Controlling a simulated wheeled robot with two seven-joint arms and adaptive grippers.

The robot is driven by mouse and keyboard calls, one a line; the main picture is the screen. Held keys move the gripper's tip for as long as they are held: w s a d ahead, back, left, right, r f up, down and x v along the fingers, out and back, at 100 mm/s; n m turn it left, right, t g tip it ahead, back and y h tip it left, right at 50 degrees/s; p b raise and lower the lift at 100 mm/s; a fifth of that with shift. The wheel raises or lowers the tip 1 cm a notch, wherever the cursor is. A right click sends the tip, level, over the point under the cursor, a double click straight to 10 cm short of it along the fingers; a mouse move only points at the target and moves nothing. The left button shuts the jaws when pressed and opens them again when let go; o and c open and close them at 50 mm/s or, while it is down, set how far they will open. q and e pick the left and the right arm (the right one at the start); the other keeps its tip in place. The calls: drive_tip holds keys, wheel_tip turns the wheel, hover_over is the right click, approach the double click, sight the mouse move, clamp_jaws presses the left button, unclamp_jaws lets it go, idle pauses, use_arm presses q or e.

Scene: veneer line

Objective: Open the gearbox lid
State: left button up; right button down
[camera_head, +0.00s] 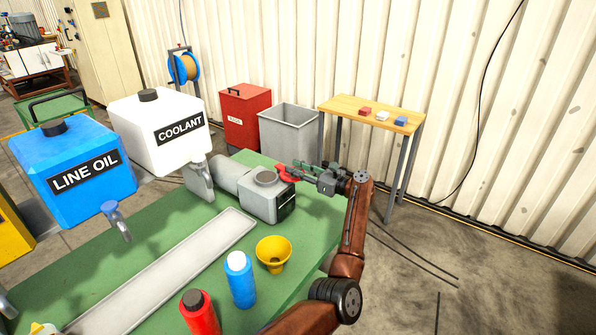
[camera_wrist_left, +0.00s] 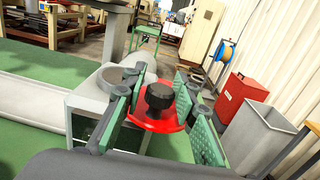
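The grey gearbox (camera_head: 262,203) stands on the far part of the green bench, its round grey filler opening (camera_head: 265,176) uncovered on top. The opening also shows in the left wrist view (camera_wrist_left: 100,80). The red lid (camera_head: 286,173) is beside the opening, to its right, tilted. In the left wrist view the red lid (camera_wrist_left: 158,122) and its black knob (camera_wrist_left: 159,96) face the camera. My left gripper (camera_head: 297,171) reaches it from the right. Its green-padded fingers (camera_wrist_left: 157,98) are apart on either side of the knob, with small gaps visible. My right gripper is not in view.
On the green bench (camera_head: 180,215) are a long grey tray (camera_head: 165,275), a yellow funnel (camera_head: 273,255), a blue bottle (camera_head: 240,280), and a red bottle (camera_head: 199,315). Coolant (camera_head: 160,140) and line oil (camera_head: 72,175) containers are at left. Bins (camera_head: 290,130) and a small table (camera_head: 370,109) are behind.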

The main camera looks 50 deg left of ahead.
use_arm(q)
drive_tip(key=shift+o, duration=1.4)
drive_tip(key=shift+w+d+f, duration=0.1)
drive_tip(key=shift+f, duration=0.2)
drive_tip(key=shift+d, duration=0.25)
drive_tip(key=v, duration=1.1)
drive_tip(key=shift+w+d, duration=0.2)
drive_tip(key=shift+d, duration=0.15)
